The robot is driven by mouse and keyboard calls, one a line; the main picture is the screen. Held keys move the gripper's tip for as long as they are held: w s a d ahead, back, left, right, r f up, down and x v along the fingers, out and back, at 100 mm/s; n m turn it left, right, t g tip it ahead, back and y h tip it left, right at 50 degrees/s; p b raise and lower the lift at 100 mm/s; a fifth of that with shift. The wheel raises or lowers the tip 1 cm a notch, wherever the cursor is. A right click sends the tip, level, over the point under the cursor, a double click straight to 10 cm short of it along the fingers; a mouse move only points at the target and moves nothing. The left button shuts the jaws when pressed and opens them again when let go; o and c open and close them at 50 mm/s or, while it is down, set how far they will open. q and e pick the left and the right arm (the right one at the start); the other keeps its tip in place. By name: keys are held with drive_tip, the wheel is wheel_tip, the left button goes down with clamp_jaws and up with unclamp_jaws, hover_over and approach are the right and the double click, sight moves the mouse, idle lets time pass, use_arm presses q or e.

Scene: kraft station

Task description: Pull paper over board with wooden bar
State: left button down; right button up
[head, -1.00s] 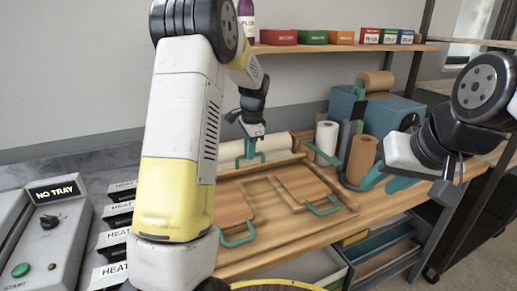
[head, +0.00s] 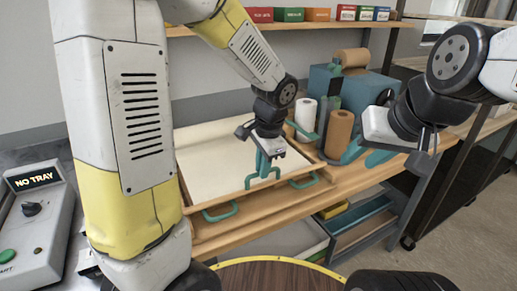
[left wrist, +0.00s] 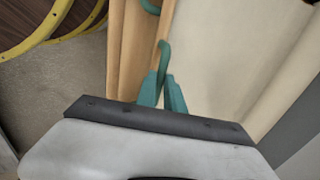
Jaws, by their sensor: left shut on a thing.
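Cream paper (head: 215,158) covers the wooden board station (head: 195,240) from its back edge to near its front edge. The wooden bar (left wrist: 159,48) lies along the paper's front edge in the left wrist view. My left gripper (head: 264,172) is shut on the green handle of the bar, which shows in the left wrist view (left wrist: 163,60). My right gripper (head: 390,150) is raised at the right, away from the board; its fingertips are too unclear to tell their state. Green handles (head: 220,212) stick out at the front; the boards under the paper are hidden.
Paper rolls (head: 338,132) and a blue dispenser (head: 345,88) stand right of the board. A shelf (head: 290,28) with small coloured boxes runs behind. A control panel (head: 38,220) reads NO TRAY at the left.

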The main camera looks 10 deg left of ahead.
use_arm(q)
drive_tip(key=shift+s+d, duration=0.55)
drive_tip(key=shift+s, duration=0.15)
drive_tip(key=c, duration=1.5)
unclamp_jaws()
drive_tip(key=shift+o, duration=0.2)
drive_tip(key=shift+r, duration=0.1)
wheel_tip(320, 180, up, 8)
drive_tip(key=s, duration=0.1)
drive_tip(key=shift+s+d+f, duration=0.15)
drive_tip(key=shift+d+f, duration=0.05)
drive_tip(key=shift+d, duration=0.2)
drive_tip(key=s+a+r+n+t+h, duration=0.3)
drive_tip(key=s+a+r+n, duration=0.3)
drive_tip(key=s+a+n, duration=0.4)
drive_tip(key=shift+s+r+n+t, duration=0.25)
drive_tip(key=shift+s+t, duration=0.2)
drive_tip(key=shift+t, duration=0.25)
